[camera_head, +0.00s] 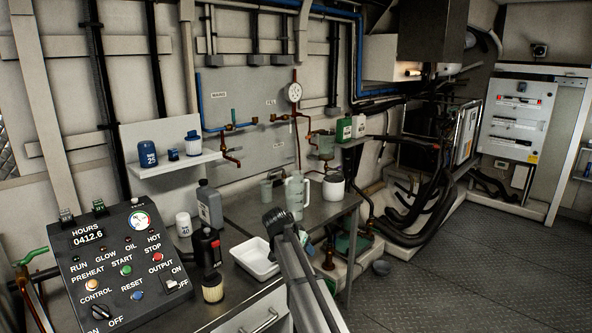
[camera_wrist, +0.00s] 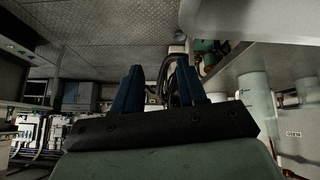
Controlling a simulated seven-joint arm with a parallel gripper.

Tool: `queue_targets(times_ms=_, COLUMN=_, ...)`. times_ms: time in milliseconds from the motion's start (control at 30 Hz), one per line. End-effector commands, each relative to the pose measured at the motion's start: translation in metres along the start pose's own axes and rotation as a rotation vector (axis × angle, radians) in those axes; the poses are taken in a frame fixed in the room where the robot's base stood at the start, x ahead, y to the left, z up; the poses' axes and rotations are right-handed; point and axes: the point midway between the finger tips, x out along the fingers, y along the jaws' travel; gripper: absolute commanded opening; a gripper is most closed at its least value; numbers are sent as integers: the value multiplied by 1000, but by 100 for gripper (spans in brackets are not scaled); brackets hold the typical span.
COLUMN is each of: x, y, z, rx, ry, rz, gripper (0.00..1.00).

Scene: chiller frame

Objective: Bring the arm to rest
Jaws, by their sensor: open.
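My gripper (camera_head: 276,218) is above the metal bench, in front of the clear measuring jug (camera_head: 294,190) and beside the white tray (camera_head: 257,262). My dark arm link runs down from it to the lower edge of the picture. In the wrist view my gripper (camera_wrist: 160,88) shows two blue fingers standing apart, with nothing held between them. The wrist picture looks inverted, with the patterned floor at the top. Whether the gripper touches the jug cannot be told from the head view.
The bench (camera_head: 247,205) carries a grey bottle (camera_head: 209,208), a black bottle (camera_head: 207,247), a white canister (camera_head: 184,224) and a white pot (camera_head: 333,187). A control panel (camera_head: 115,262) stands at left. Black hoses (camera_head: 412,205) lie at right. The floor (camera_head: 450,265) at right is mostly clear.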

Motion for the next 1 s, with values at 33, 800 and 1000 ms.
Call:
queue_targets(times_ms=33, x=18, y=34, z=4, rx=-14, ry=-7, rz=25, gripper=41)
queue_targets(times_ms=800, x=206, y=235, z=221, rx=-367, ry=-376, rz=120, gripper=41)
queue_targets(times_ms=1000, x=228, y=261, z=298, rx=-438, ry=-500, rz=96, gripper=41)
